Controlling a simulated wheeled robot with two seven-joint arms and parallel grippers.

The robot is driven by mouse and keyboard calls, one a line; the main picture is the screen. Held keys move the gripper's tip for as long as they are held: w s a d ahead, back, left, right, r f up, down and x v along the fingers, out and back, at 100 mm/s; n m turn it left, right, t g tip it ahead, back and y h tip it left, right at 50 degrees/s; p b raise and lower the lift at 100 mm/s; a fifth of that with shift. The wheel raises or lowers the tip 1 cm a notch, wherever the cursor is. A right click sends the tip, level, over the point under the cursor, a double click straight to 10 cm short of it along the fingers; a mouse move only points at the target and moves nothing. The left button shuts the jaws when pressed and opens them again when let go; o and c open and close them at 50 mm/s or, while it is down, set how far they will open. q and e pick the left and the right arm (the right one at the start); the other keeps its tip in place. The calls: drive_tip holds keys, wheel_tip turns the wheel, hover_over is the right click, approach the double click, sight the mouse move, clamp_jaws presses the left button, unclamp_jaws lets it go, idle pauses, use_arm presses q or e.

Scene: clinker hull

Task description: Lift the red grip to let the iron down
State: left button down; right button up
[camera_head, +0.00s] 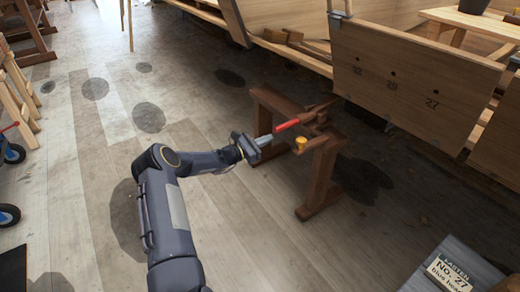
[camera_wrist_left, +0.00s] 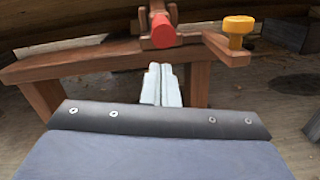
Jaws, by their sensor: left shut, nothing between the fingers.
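The red grip (camera_head: 287,126) is the end of a lever on a brown wooden trestle (camera_head: 323,166). In the left wrist view the red grip (camera_wrist_left: 162,31) points end-on at the camera, above the fingertips in the picture. My left gripper (camera_head: 265,140) is shut and empty, just left of and a little below the grip, with a gap that I cannot judge exactly. Its pale fingers (camera_wrist_left: 160,84) lie together in the left wrist view. The iron cannot be made out clearly; it may be hidden behind the trestle top. My right gripper is out of view.
A yellow knob (camera_head: 301,142) stands on the trestle beside the grip; it also shows in the left wrist view (camera_wrist_left: 238,28). A sign reading No. 27 (camera_head: 450,275) is at lower right. The floor at left is mostly clear.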

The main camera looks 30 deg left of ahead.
use_arm(q)
drive_tip(key=shift+d+r, duration=0.15)
drive_tip(key=shift+r, duration=0.25)
drive_tip(key=shift+r, duration=0.1)
wheel_tip(320, 180, up, 8)
drive_tip(key=g+y+p, duration=0.1)
drive_tip(key=g+p, duration=0.1)
drive_tip(key=p, duration=0.5)
drive_tip(key=shift+w+p, duration=0.3)
drive_tip(key=shift+p, duration=0.1)
drive_tip(key=shift+w+d+r, duration=0.1)
wheel_tip(320, 180, down, 5)
drive_tip(key=s+a+b, duration=0.1)
drive_tip(key=s+b, duration=0.1)
drive_tip(key=b, duration=0.1)
drive_tip(key=r+p+v, duration=0.1)
drive_tip(key=p+v, duration=0.1)
drive_tip(key=v, duration=0.8)
drive_tip(key=shift+a+p, duration=0.3)
